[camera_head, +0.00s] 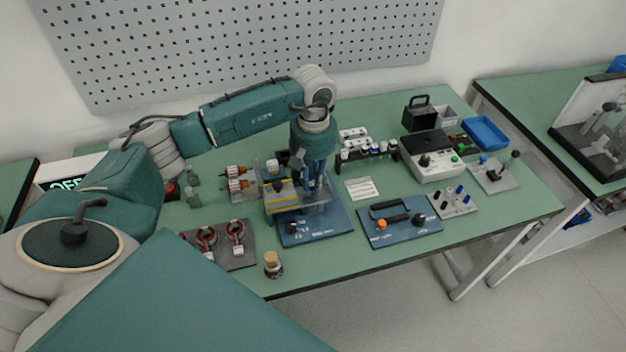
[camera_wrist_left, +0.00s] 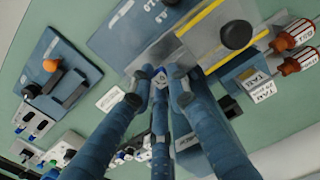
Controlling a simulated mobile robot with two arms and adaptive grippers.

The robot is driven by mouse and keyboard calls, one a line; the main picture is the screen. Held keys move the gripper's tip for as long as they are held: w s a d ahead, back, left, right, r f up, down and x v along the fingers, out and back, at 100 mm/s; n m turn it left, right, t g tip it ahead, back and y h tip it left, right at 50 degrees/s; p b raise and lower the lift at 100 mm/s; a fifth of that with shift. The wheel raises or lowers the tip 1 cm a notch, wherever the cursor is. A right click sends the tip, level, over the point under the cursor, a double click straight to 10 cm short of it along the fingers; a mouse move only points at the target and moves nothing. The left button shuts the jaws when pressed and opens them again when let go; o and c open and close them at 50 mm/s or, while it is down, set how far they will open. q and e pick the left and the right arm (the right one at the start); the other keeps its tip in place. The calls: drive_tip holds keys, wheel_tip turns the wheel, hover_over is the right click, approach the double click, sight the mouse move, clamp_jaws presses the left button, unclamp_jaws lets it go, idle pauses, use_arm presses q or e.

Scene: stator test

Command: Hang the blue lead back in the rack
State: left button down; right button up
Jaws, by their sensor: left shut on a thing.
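My left gripper (camera_head: 312,190) is over the blue fixture plate (camera_head: 318,227) near the middle of the bench. In the left wrist view its fingertips (camera_wrist_left: 161,76) are close together on a small bluish piece (camera_wrist_left: 160,98), which looks like part of the blue lead. Most of the lead is hidden by the fingers. The rack (camera_head: 370,153) is a dark rail with several coloured plugs, behind and to the right of the gripper. It shows partly behind the fingers in the left wrist view. My right gripper is not in view.
A clamp block with a yellow stripe (camera_head: 283,193) stands beside the gripper. A blue plate with black handle (camera_head: 398,222), a terminal board (camera_head: 453,203) and a grey tester (camera_head: 433,163) are to the right. A white label card (camera_head: 361,188) lies before the rack.

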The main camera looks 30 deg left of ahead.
sight(313, 183)
use_arm(q)
drive_tip(key=shift+f, duration=0.1)
drive_tip(key=shift+f+b, duration=0.85)
drive_tip(key=shift+b, duration=0.15)
drive_tip(key=c, duration=1.6)
unclamp_jaws()
wheel_tip(313, 183, up, 12)
drive_tip(key=shift+r, duration=0.1)
